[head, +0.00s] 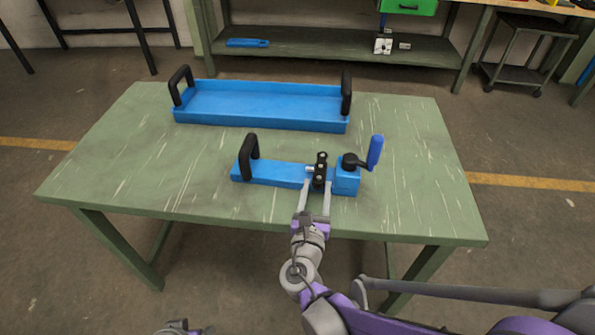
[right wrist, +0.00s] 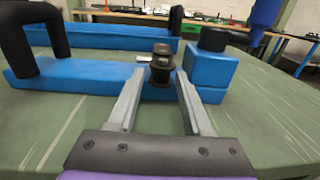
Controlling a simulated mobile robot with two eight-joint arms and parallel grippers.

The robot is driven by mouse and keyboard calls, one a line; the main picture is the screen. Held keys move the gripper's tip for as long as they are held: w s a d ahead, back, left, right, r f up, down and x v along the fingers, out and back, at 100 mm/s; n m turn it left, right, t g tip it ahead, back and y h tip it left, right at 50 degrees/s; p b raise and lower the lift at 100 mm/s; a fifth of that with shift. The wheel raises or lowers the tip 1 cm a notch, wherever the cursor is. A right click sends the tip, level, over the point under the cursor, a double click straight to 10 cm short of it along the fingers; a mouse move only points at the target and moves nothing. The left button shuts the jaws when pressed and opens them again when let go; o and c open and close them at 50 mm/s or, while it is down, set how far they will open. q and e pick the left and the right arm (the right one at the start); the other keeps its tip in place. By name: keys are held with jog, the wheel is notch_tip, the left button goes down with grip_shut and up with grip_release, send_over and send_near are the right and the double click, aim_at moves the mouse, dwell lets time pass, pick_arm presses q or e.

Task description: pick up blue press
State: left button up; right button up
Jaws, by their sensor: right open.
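The blue press (head: 275,173) lies on the green table near its front edge. It has a black arched handle (head: 249,153) at its left end, a black upright piece in the middle, and a block with a black knob and blue lever (head: 375,152) at the right. My right gripper (head: 317,186) comes from the front edge with its fingers open. The press also shows in the right wrist view (right wrist: 75,76); there the fingertips (right wrist: 160,88) are on either side of the black upright piece (right wrist: 162,66). Contact cannot be told. Only a sliver of my left arm shows, without fingers.
A long blue tray (head: 262,126) with two black handles stands behind the press on the green table (head: 420,205). The table's left and right sides are clear.

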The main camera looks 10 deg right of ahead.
aim_at(320, 170)
jog(key=x, duration=0.6)
jog(key=shift+w+d+r+b, duration=0.15)
jog(key=shift+d+b, duration=0.1)
jog(key=shift+b, duration=0.05)
grip_shut()
dwell(1.1)
